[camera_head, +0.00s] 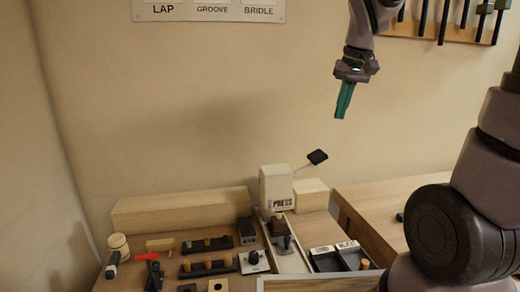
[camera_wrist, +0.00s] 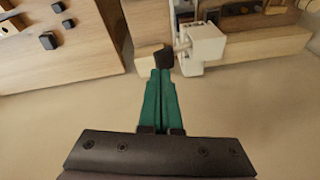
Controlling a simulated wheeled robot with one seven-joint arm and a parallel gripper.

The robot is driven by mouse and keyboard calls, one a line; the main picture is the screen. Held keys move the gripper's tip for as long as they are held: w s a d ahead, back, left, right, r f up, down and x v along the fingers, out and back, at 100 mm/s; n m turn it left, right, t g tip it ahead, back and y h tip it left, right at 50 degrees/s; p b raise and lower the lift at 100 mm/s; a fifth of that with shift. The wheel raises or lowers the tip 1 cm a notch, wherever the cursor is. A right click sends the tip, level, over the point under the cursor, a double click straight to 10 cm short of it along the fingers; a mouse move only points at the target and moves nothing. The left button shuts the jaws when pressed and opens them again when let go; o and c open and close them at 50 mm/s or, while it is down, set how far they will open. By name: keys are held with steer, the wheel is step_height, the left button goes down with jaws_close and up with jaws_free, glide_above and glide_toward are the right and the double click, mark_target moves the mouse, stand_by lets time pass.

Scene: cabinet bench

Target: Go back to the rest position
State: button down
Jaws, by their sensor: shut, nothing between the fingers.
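My gripper (camera_head: 343,101) hangs from the arm high in front of the wall, above and to the right of the press, with its green fingers pointing down. The fingers are shut together with nothing between them. The closed green fingers also show in the wrist view (camera_wrist: 161,82). Nothing touches the gripper in the head view. The rest position itself is not marked in either view.
Below stands a white press (camera_head: 275,187) with a black-ended lever (camera_head: 317,157) reaching up right. The bench around it holds a long wooden block (camera_head: 180,211), a red-handled tool (camera_head: 147,256) and black trays (camera_head: 340,259). A tool rack (camera_head: 450,25) hangs upper right. Air around the gripper is clear.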

steer(key=s+d+r+m+t+y, duration=0.1)
steer(key=s+d+r+m+t, duration=0.1)
steer(key=s, duration=1.1)
step_height(320, 180, up, 4)
steer(key=shift+d+f+m+t, duration=0.25)
steer(key=shift+m+t, duration=0.55)
steer(key=shift+t, duration=0.4)
